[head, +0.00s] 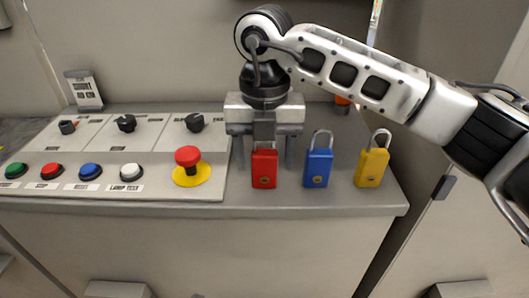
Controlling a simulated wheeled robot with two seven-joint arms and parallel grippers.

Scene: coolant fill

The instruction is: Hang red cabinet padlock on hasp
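The red padlock (264,170) stands upright on the console top, left of the other padlocks. My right gripper (264,160) points down over it, with one finger on each side of its upper part. Gaps show between the fingers and the padlock, so the gripper looks open. The red padlock's shackle is mostly hidden by the gripper. I cannot make out a hasp in this view. My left gripper is out of view.
A blue padlock (318,168) and a yellow padlock (372,167) stand to the right, near the console edge (330,210). A red emergency button (188,157), knobs and several coloured buttons lie left. A small orange object (342,100) is partly hidden behind my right arm.

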